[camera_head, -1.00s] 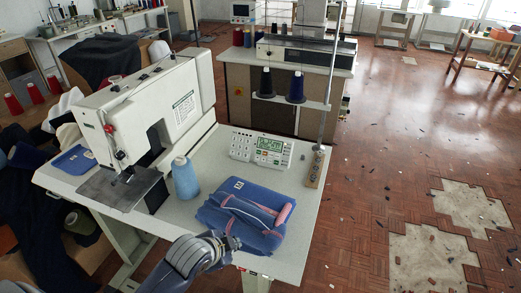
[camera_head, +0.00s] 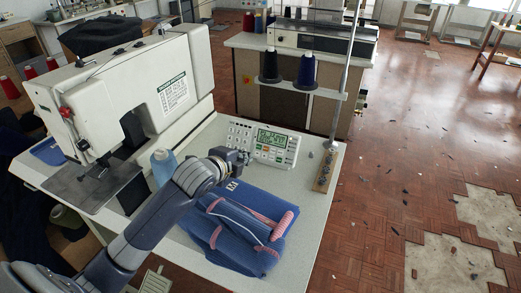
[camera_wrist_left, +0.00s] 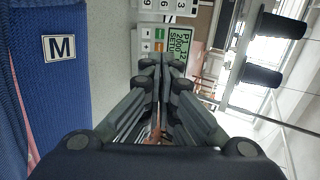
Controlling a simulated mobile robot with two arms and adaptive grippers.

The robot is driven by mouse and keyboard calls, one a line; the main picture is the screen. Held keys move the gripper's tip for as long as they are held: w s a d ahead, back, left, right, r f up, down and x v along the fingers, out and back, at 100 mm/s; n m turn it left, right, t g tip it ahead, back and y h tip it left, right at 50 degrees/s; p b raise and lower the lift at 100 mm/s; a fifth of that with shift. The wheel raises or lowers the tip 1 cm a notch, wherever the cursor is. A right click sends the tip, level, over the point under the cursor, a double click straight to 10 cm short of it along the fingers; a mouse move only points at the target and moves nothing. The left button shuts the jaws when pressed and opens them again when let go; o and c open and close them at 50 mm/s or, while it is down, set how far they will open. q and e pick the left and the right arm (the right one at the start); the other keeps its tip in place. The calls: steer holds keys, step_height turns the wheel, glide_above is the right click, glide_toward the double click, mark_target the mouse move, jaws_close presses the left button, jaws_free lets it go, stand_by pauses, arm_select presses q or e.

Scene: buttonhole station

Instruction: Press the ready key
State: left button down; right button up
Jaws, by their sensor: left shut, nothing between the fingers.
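The control panel (camera_head: 272,150) stands on the white sewing table, with number keys, a lit green display and coloured keys. In the left wrist view, the display (camera_wrist_left: 180,42) reads something like "P 12 2000 SETUP". My left gripper (camera_head: 246,157) is shut and empty, just in front of the panel. Its fingertips (camera_wrist_left: 162,66) appear close to the coloured keys; contact cannot be told. My right gripper is not in view.
A folded blue garment (camera_head: 238,228) with an M label lies just below the gripper. A blue thread cone (camera_head: 162,166) stands left, partly behind my arm. The sewing machine (camera_head: 130,90) is further left. A metal pole (camera_head: 342,85) rises at the right edge.

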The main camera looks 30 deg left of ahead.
arm_select(q)
glide_toward(263, 146)
steer(key=x, duration=0.6)
steer(key=shift+s+f, duration=0.1)
steer(key=shift+f, duration=0.2)
steer(key=shift+w, duration=0.2)
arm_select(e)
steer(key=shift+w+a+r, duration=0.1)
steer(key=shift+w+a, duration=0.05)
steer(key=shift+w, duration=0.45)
arm_select(q)
steer(key=shift+f, duration=0.1)
steer(key=shift+w+a+f, duration=0.1)
steer(key=shift+w+f, duration=0.05)
steer(key=shift+w, duration=0.3)
steer(key=shift+r, duration=0.2)
